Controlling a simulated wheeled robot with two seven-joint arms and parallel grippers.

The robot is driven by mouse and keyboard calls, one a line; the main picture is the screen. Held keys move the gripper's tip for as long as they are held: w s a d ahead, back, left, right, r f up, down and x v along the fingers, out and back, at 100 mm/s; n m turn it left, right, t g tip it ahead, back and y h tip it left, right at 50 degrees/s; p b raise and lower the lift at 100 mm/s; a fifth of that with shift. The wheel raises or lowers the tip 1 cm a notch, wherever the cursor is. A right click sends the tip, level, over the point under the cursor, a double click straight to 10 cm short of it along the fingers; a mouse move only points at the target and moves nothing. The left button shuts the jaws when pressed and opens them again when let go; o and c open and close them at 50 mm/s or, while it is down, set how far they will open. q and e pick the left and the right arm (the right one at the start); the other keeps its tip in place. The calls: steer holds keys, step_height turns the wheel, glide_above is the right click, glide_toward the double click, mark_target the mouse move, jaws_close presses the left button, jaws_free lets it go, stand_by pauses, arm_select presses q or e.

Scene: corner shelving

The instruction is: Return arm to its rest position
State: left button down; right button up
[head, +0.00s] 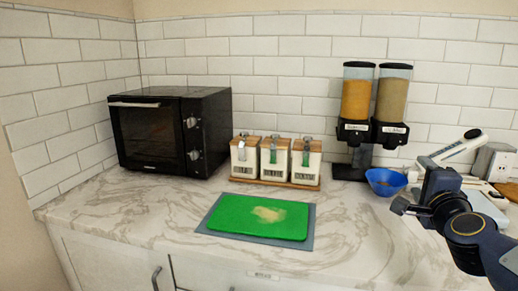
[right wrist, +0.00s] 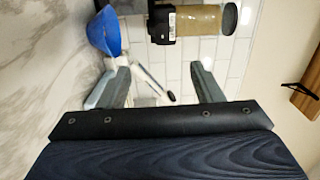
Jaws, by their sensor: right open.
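My right arm comes in from the right edge of the head view. Its gripper (head: 402,205) is above the counter's right part, in front of the blue bowl (head: 386,186). In the right wrist view the two fingers of this gripper (right wrist: 162,82) stand apart with nothing held between them. The blue bowl also shows there at the upper left (right wrist: 104,34), beyond the left finger. My left gripper is in neither view.
The marble counter (head: 140,215) holds a black oven (head: 170,132), several lidded canisters (head: 275,158) on a wooden stand, a green board (head: 260,220) on a grey mat, and two dispensers (head: 372,110). A white-handled appliance (head: 452,148) stands behind my right arm. The front left counter is clear.

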steer(key=s+a+f+n+g+y, duration=0.5)
steer(key=s+a+f+n+y, duration=0.3)
steer(key=s+a+f+n, duration=0.4)
steer(key=s+a+f+n+g, duration=0.2)
steer(key=s+f+n+g, duration=0.45)
steer(key=s+f, duration=0.85)
arm_select(q)
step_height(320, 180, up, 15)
steer(key=p, duration=1.5)
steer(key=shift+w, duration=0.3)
arm_select(e)
step_height(320, 180, up, 17)
steer(key=s, duration=0.1)
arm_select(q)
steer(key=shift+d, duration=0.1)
arm_select(e)
steer(key=shift+f, duration=0.1)
